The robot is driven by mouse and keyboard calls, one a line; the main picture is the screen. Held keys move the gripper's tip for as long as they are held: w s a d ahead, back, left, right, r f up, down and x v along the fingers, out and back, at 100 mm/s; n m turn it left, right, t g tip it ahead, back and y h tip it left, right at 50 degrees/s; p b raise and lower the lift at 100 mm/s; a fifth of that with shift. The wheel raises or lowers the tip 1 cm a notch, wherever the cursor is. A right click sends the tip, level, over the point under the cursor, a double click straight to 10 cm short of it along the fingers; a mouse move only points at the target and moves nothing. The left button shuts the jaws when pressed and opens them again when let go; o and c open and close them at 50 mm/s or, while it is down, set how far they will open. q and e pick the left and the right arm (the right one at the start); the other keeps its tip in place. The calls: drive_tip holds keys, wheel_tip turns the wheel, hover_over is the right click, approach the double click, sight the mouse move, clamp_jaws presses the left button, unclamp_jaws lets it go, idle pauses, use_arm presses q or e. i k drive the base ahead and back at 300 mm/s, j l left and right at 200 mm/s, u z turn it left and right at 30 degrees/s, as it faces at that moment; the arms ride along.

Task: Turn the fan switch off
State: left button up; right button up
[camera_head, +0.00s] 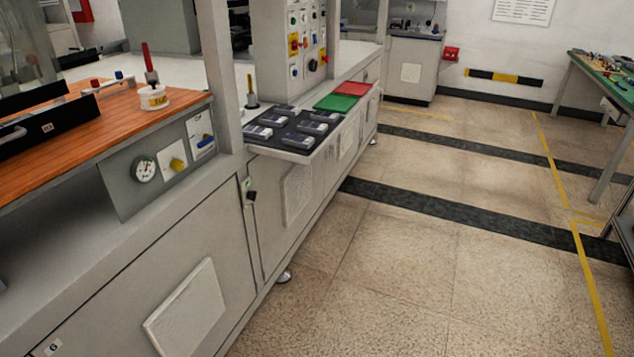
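I cannot tell for certain which control is the fan switch; no readable fan label shows. A grey front panel on the near bench carries a round gauge (145,169), a yellow knob (178,164) on a white plate and a blue-handled switch (204,141) on another plate. Farther back, an upright control panel (306,45) carries several coloured buttons and red-and-yellow switches. Their settings are too small to read. Neither of my grippers is in view.
The grey bench (150,255) with an orange-brown wooden top (110,115) runs along the left. A dark tray (310,148) with several grey items sticks out from it, beside green (336,103) and red (353,88) plates. A green-topped table (610,78) stands right. The floor (400,270) between is clear.

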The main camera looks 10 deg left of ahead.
sight(251, 195)
drive_tip(key=i+l+z, duration=0.25)
drive_tip(key=i, duration=0.4)
drive_tip(key=i+z, duration=0.3)
drive_tip(key=i, duration=0.4)
drive_tip(key=i+l+u, duration=0.1)
drive_tip(key=i+u, duration=0.3)
drive_tip(key=i+l+u, duration=0.2)
drive_tip(key=i+u, duration=0.2)
drive_tip(key=i+l+u, duration=0.15)
drive_tip(key=u, duration=0.25)
drive_tip(key=i+l+u, duration=0.2)
drive_tip(key=u, duration=0.2)
drive_tip(key=i+l+u, duration=0.15)
drive_tip(key=u, duration=0.2)
drive_tip(key=l+u, duration=0.4)
drive_tip(key=i+l+u, duration=0.1)
drive_tip(key=l+u, duration=0.65)
drive_tip(key=l, duration=0.2)
